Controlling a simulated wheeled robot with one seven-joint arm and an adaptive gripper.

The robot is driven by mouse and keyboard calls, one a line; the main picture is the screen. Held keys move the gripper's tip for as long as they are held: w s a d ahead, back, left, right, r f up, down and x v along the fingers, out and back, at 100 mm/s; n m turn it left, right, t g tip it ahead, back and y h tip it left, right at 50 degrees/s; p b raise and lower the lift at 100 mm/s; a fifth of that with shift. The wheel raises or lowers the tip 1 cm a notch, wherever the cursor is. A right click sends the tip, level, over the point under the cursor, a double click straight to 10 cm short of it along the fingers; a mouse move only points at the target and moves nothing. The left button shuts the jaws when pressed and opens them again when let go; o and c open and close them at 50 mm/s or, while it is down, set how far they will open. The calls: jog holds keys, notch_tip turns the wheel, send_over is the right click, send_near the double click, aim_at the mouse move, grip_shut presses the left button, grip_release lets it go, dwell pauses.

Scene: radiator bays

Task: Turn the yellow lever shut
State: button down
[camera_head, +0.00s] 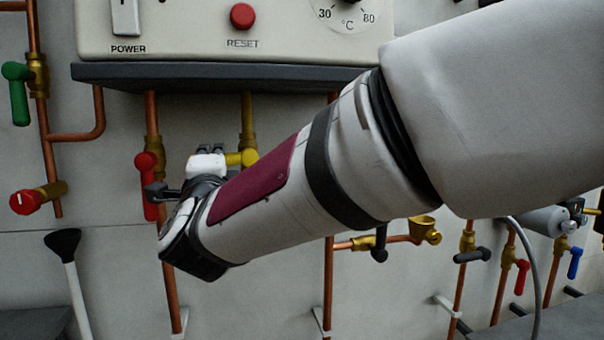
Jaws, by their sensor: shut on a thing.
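The yellow lever (236,159) sits on a brass valve (248,139) on a vertical pipe below the white boiler panel. It points left, roughly crosswise to that pipe, with a rounded yellow hub at its right end. My gripper (208,161) is at the lever's left end and shut on it. My wrist and forearm cover the lower part of the gripper and the pipe below the valve, so the exact finger contact is hidden.
A red lever (147,184) hangs on the copper pipe close left of my gripper. A red knob (27,202) and green lever (17,93) are farther left. The boiler (190,30) overhangs above. Black, red and blue levers line the lower right.

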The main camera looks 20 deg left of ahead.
jog(key=shift+r+m, duration=0.15)
jog(key=shift+m, duration=0.25)
jog(key=c, duration=1.4)
grip_release()
jog(key=shift+c, duration=0.2)
jog(key=shift+d, duration=0.1)
jog(key=v, duration=0.7)
jog(key=shift+s, duration=0.2)
